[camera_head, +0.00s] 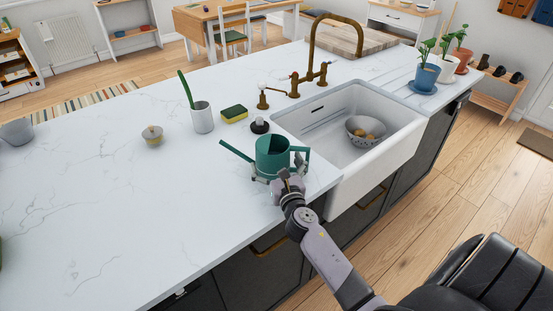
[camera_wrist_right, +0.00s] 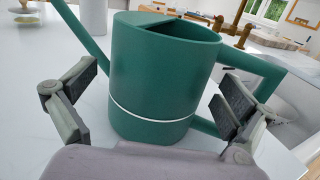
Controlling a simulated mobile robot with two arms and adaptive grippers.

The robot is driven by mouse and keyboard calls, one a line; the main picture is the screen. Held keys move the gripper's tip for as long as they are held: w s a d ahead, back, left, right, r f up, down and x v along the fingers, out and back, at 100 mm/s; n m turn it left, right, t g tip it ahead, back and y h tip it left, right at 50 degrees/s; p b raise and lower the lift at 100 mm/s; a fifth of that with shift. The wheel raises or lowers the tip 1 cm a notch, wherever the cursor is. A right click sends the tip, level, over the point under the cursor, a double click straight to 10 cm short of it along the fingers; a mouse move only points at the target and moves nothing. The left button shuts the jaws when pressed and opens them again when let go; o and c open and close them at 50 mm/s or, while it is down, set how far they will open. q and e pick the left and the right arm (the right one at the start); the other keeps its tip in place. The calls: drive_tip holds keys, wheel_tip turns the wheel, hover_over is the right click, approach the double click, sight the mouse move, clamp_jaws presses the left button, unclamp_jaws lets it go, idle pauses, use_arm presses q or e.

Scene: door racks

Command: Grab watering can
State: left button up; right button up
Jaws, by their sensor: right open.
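A green watering can (camera_head: 272,156) stands upright on the white marble counter, just left of the sink. Its spout points left and its handle is on the right. My right gripper (camera_head: 287,178) is at the near side of the can, open. In the right wrist view, the can (camera_wrist_right: 160,80) fills the middle, between the two spread fingers of the right gripper (camera_wrist_right: 150,108). The left finger is below the spout and the right finger is close to the handle. I cannot tell whether either finger touches the can. My left gripper is not in view.
A white sink (camera_head: 345,165) with a colander (camera_head: 360,127) inside lies right of the can. The counter to the left is mostly clear.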

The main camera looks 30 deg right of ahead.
drive_tip(key=shift+x, duration=1)
drive_tip(key=shift+s, duration=0.1)
drive_tip(key=shift+c, duration=0.2)
drive_tip(key=shift+c, duration=0.8)
drive_tip(key=c, duration=1.3)
drive_tip(key=shift+c, duration=0.5)
drive_tip(key=shift+r, duration=0.15)
